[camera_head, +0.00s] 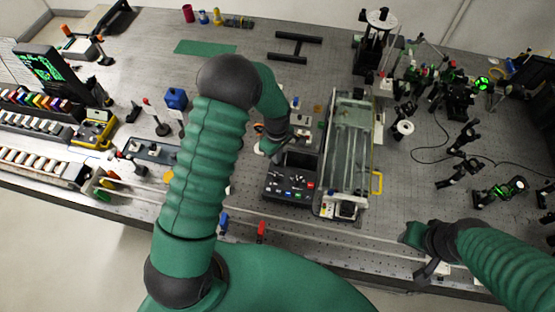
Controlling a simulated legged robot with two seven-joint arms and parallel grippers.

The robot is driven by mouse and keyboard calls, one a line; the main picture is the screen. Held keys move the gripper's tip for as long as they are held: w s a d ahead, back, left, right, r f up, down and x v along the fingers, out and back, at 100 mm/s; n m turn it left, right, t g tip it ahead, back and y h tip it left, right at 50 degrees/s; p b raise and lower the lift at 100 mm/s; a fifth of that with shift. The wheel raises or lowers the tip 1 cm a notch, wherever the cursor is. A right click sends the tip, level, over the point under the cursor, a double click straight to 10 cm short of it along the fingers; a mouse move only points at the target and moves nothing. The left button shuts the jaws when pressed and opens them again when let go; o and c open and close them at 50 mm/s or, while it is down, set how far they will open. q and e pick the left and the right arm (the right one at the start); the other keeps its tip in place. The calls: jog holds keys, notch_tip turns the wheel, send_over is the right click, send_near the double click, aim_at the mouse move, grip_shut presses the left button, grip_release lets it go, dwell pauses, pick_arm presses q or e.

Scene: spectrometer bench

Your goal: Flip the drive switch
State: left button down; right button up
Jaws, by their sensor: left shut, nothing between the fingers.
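A black control box (289,190) with small coloured buttons and switches on its sloped front stands near the middle of the bench. The drive switch is too small to tell among these controls. My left gripper (270,147) is shut and empty, just behind the box at its upper left. I cannot tell whether its fingertips touch the box. My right gripper (418,252) is open and empty over the front edge of the bench, well to the right of the box.
A long glass-topped instrument (350,140) with a yellow handle (377,183) stands right of the box. Optics and cables (455,95) crowd the right side. Racks and a screen (43,68) fill the left. A blue and a red clip (261,231) sit at the front edge.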

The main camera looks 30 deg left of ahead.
pick_arm(q)
jog(key=shift+d, duration=0.1)
jog(key=shift+a+f, duration=0.15)
jog(key=shift+a, duration=0.05)
dwell(0.4)
jog(key=shift+d+f+b, duration=0.1)
jog(key=shift+f+b, duration=0.2)
jog(key=shift+b, duration=0.05)
jog(key=shift+s+f+b, duration=0.1)
jog(key=shift+f+b, duration=0.2)
jog(key=shift+f, duration=0.1)
notch_tip(320, 180, up, 3)
jog(key=shift+f+p, duration=0.1)
jog(key=shift+p, duration=1.1)
notch_tip(320, 180, up, 4)
jog(key=p, duration=0.3)
jog(key=shift+r, duration=0.2)
jog(key=shift+f, duration=0.1)
